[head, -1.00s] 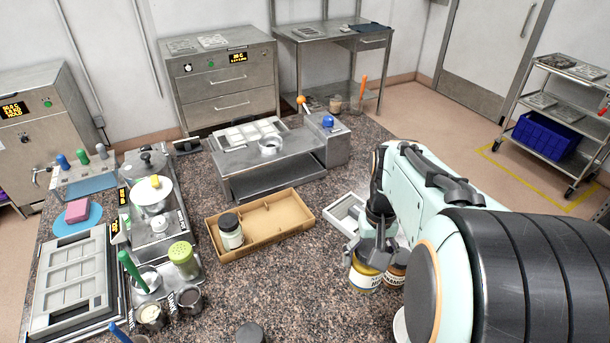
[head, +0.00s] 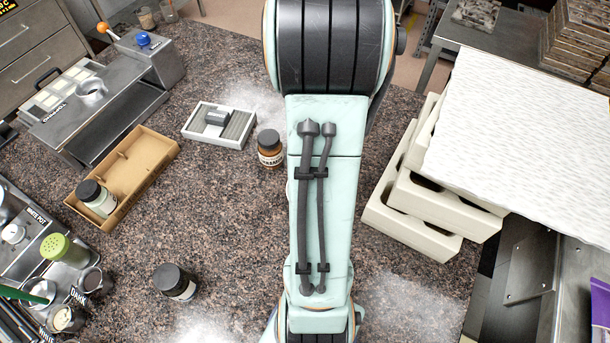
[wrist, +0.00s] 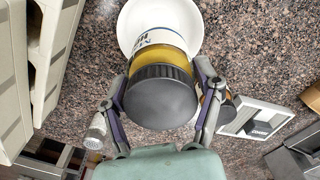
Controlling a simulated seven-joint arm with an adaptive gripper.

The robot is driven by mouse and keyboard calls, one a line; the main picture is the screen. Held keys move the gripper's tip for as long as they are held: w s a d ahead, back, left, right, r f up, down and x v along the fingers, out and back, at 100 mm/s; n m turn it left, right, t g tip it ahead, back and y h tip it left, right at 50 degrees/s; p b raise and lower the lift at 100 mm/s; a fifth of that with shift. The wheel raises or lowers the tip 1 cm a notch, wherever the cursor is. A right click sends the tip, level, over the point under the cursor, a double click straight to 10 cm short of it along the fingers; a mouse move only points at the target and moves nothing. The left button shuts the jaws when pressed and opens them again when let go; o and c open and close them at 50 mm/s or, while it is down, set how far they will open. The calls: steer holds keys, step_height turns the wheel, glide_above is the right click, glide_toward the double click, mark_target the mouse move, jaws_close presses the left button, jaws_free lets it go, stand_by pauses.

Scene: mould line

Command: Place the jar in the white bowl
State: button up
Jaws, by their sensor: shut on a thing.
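My gripper (wrist: 161,86) is shut on a jar (wrist: 160,98) with a black lid, a yellow band and a white label. In the wrist view one finger lies on each side of the jar. The white bowl (wrist: 190,12) shows behind the jar at the top of the wrist view, and the jar's far end overlaps it. I cannot tell whether the jar touches the bowl or is above it. In the head view my arm covers the middle, and the gripper and held jar are hidden.
An amber jar (head: 270,156) stands left of my arm, near a grey-and-white tray (head: 220,125). A dark-lidded jar (head: 176,282) stands at lower left. A cardboard tray (head: 139,165) holds another jar (head: 96,198). Cream mould blocks (head: 425,208) are stacked at right.

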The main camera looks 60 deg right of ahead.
step_height(320, 180, down, 8)
stand_by(0.5)
steer(key=o, duration=1.2)
steer(key=shift+f, duration=0.15)
steer(key=shift+o, duration=0.2)
